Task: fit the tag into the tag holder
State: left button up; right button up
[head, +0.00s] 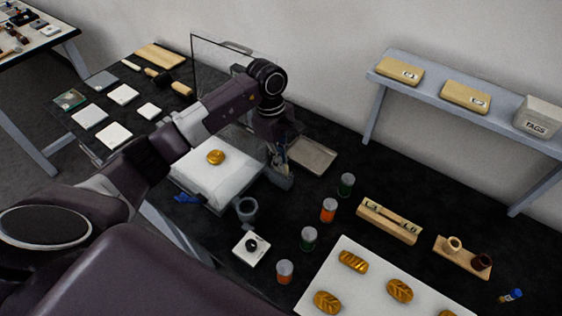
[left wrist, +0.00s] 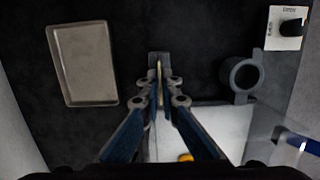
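My left gripper (head: 282,168) is over the dark table, beside the white block and just left of the grey tray. In the left wrist view its fingers (left wrist: 159,78) close on a thin tan piece (left wrist: 158,70), seen edge-on, which appears to be the tag. Its face and any marking are hidden. A long wooden block (head: 389,222) with a slot and two labelled ends, which looks like the tag holder, lies on the right of the table, well apart from the gripper. My right gripper is not in view.
A grey tray (head: 312,157) lies near the gripper and shows in the left wrist view (left wrist: 84,65). A grey cup (head: 247,209), several jars, a white board (head: 345,270) with pastries and a wooden stand (head: 462,257) surround the block. A clear panel (head: 215,65) stands behind the arm.

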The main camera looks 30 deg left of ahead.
pick_arm(q)
jog(key=o, duration=0.4)
jog(key=shift+r+p, duration=0.6)
jog(key=shift+p, duration=0.05)
jog(key=shift+w+r, duration=0.1)
jog(key=shift+r, duration=0.25)
jog(key=shift+a+r+b, duration=0.25)
jog(key=shift+r+b, duration=0.5)
jog(key=shift+r, duration=0.05)
jog(key=r+b, duration=0.1)
jog(key=r, duration=0.2)
jog(key=a+r+b, duration=0.1)
jog(key=r, duration=0.2)
jog(key=r+b, duration=0.1)
jog(key=r, duration=0.2)
jog(key=shift+a+r, duration=0.15)
jog(key=shift+r, duration=0.2)
